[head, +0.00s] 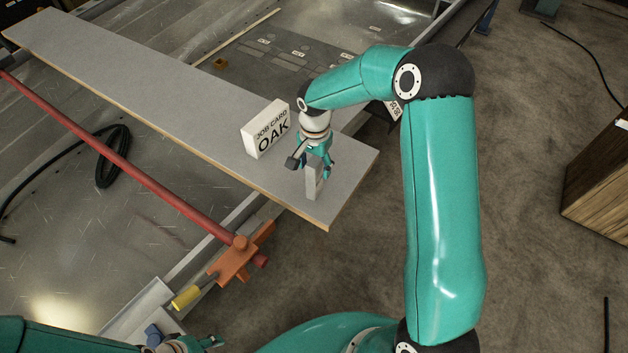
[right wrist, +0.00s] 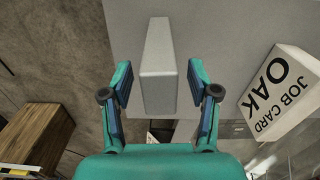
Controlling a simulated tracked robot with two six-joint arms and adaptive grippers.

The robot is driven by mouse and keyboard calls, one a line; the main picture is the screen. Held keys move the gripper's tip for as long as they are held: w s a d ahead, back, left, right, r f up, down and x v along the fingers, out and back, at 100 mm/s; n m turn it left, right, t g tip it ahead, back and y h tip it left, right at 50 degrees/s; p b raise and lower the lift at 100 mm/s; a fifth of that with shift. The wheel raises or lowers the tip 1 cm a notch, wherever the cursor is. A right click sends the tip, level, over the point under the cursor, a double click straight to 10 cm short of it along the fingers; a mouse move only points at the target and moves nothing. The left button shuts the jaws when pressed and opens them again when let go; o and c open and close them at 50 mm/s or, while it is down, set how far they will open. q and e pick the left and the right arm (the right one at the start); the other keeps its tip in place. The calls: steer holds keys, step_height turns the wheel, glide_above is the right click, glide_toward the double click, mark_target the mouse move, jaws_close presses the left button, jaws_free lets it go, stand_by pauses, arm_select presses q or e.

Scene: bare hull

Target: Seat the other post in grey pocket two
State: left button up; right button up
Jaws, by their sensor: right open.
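A light grey post (head: 312,181) stands on the long grey board near its right end. My right gripper (head: 311,163) is over it with its fingers around its upper part. In the right wrist view the post (right wrist: 158,65) lies between the two open fingers (right wrist: 159,82), with a gap on each side. My left gripper (head: 185,344) is only partly in view at the bottom edge, and its opening is unclear. A dark grey panel (head: 283,68) with small white labels lies beyond the board; I cannot make out which marks are pockets.
A white block reading "JOB CARD OAK" (head: 266,128) stands on the board (head: 150,90), close left of my right gripper. A red bar (head: 130,170) with an orange clamp (head: 240,256) crosses the front left. A wooden box (head: 597,180) stands at the far right.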

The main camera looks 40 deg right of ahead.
jaws_close()
stand_by(0.3)
steer(key=shift+r, duration=0.2)
